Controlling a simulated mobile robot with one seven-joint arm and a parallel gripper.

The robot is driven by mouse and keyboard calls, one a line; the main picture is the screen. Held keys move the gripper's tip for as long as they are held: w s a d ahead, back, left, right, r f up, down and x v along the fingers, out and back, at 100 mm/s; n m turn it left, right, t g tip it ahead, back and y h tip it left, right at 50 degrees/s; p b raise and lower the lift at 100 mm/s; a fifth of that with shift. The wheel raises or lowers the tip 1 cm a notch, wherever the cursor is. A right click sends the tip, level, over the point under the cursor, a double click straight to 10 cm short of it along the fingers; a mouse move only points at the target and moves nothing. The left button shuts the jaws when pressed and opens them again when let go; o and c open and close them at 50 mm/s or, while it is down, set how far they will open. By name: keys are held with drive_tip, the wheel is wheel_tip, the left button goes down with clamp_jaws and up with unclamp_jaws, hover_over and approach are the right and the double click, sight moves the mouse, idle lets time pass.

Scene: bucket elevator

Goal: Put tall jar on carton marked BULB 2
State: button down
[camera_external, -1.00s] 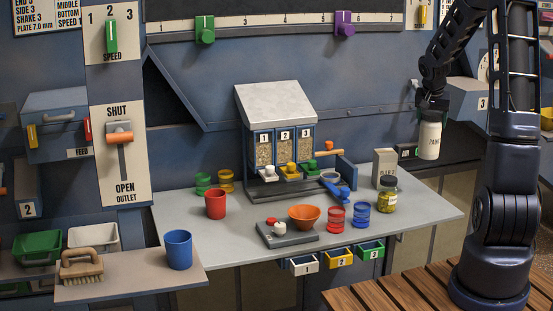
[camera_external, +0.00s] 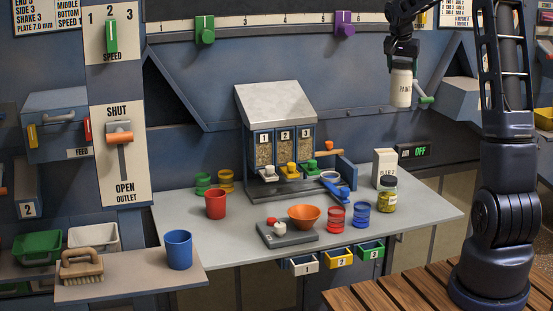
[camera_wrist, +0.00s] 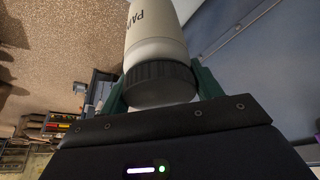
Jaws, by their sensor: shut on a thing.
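A tall white jar marked PAINT (camera_external: 401,88) hangs upright from my gripper (camera_external: 402,66), high above the back right of the bench. In the wrist view my green fingers close on both sides of the jar's dark ridged lid (camera_wrist: 158,82), and the jar's white body (camera_wrist: 152,30) extends beyond it. A pale carton (camera_external: 384,168) stands on the bench at the right, below and slightly left of the jar. Its small print looks like BULB 2. Its top appears bare. The jar and carton are well apart.
A yellow-filled jar with a dark lid (camera_external: 387,195) stands just in front of the carton. Blue (camera_external: 359,214) and red (camera_external: 335,217) spools are to its left. The hopper unit (camera_external: 277,120) and a blue scoop (camera_external: 337,188) are further left.

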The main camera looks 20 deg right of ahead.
wheel_tip(320, 180, up, 3)
drive_tip(key=w+a, duration=0.3)
wheel_tip(320, 180, down, 20)
drive_tip(key=shift+d+r, duration=0.15)
drive_tip(key=shift+d, duration=0.05)
idle(0.4)
drive_tip(key=shift+s, duration=0.15)
drive_tip(key=shift+c, duration=1.5)
unclamp_jaws()
